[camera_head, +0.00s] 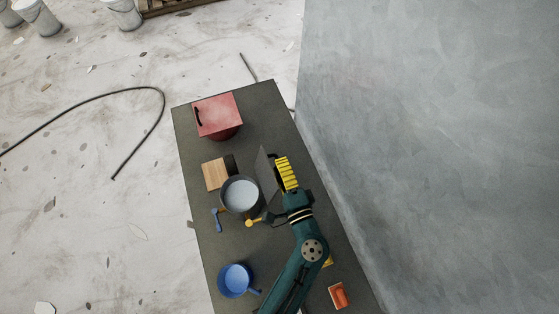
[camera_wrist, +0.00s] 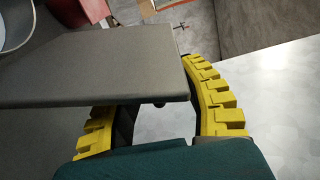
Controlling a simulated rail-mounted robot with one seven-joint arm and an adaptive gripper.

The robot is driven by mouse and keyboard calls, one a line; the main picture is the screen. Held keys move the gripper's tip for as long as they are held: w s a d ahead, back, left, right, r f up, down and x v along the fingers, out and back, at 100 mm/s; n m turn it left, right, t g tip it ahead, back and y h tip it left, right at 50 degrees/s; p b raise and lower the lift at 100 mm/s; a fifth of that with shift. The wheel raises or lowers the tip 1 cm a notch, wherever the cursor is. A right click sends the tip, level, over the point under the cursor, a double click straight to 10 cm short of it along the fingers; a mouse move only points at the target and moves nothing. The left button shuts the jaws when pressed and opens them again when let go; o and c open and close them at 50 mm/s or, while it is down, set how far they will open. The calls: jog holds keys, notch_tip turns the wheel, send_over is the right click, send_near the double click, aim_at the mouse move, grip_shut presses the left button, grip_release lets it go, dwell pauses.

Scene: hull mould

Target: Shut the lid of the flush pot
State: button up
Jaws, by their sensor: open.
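The flush pot (camera_head: 228,204) is a dark round pot with pale contents, mid-table in the head view. Its grey lid (camera_head: 267,175) stands raised, nearly edge-on, at the pot's right side. My gripper (camera_head: 284,166), with yellow ribbed fingers, is open just right of the lid. In the wrist view, the lid (camera_wrist: 90,65) is a broad flat plate crossing in front of my open gripper (camera_wrist: 152,108), partly hiding one finger. Contact between fingers and lid cannot be told. The pot's rim (camera_wrist: 20,42) shows at upper left.
A red box (camera_head: 218,117) sits at the table's far end. A wooden block (camera_head: 214,175) and a blue-handled tool (camera_head: 216,220) lie left of the pot. A blue pan (camera_head: 236,281) and an orange item (camera_head: 339,295) are nearer. A grey wall (camera_head: 430,130) rises right of the table.

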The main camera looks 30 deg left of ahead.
jog(key=shift+w+a, duration=0.35)
jog(key=shift+a, duration=0.1)
grip_shut()
